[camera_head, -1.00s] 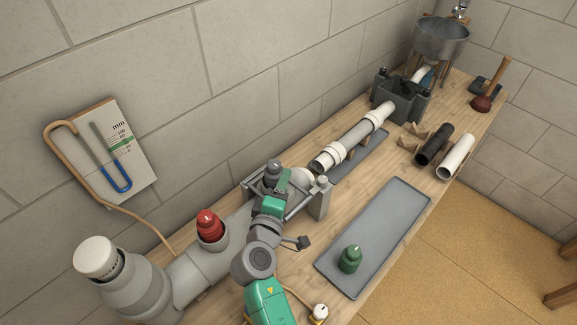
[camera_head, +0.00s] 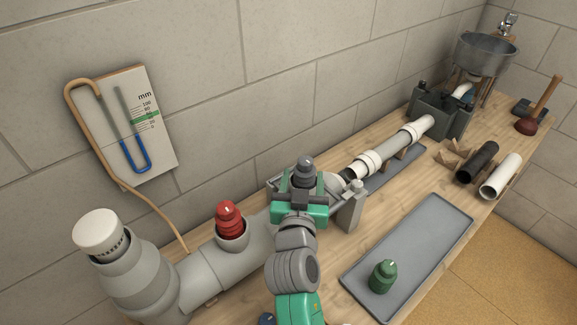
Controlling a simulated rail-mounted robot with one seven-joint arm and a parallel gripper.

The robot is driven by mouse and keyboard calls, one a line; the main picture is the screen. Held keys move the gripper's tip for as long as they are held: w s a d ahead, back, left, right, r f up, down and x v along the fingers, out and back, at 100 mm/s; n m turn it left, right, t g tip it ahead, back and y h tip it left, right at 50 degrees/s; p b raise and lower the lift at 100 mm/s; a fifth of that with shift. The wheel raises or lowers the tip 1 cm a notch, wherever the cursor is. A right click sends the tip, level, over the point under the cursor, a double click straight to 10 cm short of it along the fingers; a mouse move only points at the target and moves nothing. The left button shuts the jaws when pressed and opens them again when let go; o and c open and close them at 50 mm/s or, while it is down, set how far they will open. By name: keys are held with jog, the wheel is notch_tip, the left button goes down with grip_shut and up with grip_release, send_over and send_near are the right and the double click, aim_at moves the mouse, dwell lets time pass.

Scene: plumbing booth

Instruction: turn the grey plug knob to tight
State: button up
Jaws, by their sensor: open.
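The grey plug knob (camera_head: 305,164) stands upright near the middle of the bench, at the pipe's right end by the grey clamp frame. My gripper (camera_head: 304,181) is at the knob, with its green jaws on either side of the knob's lower part. The jaws are open. Whether they touch the knob cannot be told, and the plug's lower part is hidden behind my gripper. A red plug (camera_head: 229,220) sits in the grey pipe's (camera_head: 205,277) upright opening to the left. A green plug (camera_head: 382,276) stands on the grey tray.
A grey tray (camera_head: 428,240) lies at the front right, mostly bare. White pipe (camera_head: 395,145) runs back to a dark grey box (camera_head: 440,112). A black pipe (camera_head: 477,161) and a white pipe (camera_head: 501,176) lie at right. A gauge board (camera_head: 150,130) hangs on the wall.

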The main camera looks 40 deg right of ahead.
aim_at(306, 156)
jog(key=b+x, duration=0.1)
jog(key=x, duration=0.7)
jog(key=shift+s+b, duration=0.15)
jog(key=shift+b, duration=0.2)
